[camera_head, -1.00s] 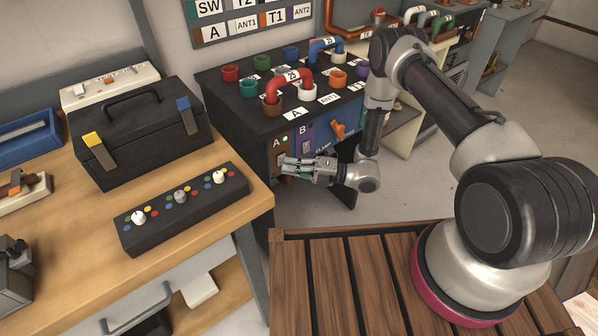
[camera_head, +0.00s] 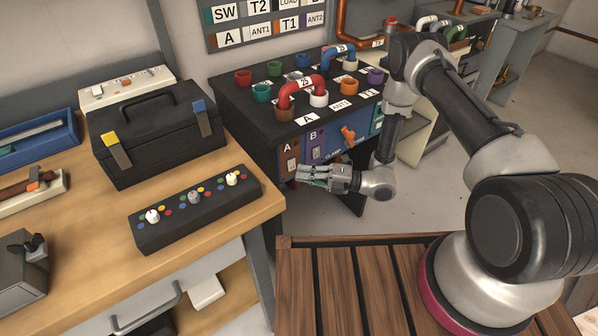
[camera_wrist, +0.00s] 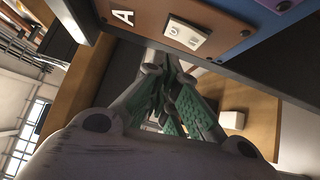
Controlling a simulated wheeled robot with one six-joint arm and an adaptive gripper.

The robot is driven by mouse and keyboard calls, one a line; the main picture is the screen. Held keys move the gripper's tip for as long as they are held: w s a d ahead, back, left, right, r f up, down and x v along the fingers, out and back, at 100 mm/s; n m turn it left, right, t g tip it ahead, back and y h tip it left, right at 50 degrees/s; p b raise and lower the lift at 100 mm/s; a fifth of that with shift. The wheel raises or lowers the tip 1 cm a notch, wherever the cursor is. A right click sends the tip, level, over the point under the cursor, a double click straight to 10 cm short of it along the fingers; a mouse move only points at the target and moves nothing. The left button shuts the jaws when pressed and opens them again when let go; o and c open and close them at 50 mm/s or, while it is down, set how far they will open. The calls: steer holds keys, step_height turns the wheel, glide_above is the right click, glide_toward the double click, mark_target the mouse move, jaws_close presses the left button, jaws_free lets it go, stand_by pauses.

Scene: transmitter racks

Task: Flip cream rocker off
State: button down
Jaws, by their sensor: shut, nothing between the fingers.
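The cream rocker (camera_wrist: 187,37) shows in the wrist view on a brown panel (camera_wrist: 160,14) marked A. In the head view this brown panel (camera_head: 289,160) is on the front of the black cabinet, and the rocker is too small to make out clearly. My gripper (camera_head: 301,175) is in front of the lower part of panel A. In the wrist view my gripper (camera_wrist: 165,62) has its green-padded fingers together, empty, just below the rocker in the picture. I cannot tell whether they touch the panel.
The black cabinet (camera_head: 240,100) carries coloured sockets and a red link (camera_head: 303,90) on top. The wooden bench (camera_head: 215,235) with a control box (camera_head: 190,215) stands left.

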steer(key=r+v, duration=0.1)
steer(key=v, duration=0.9)
steer(key=shift+s+d+r, duration=0.25)
steer(key=shift+s+d, duration=0.1)
steer(key=shift+s, duration=0.15)
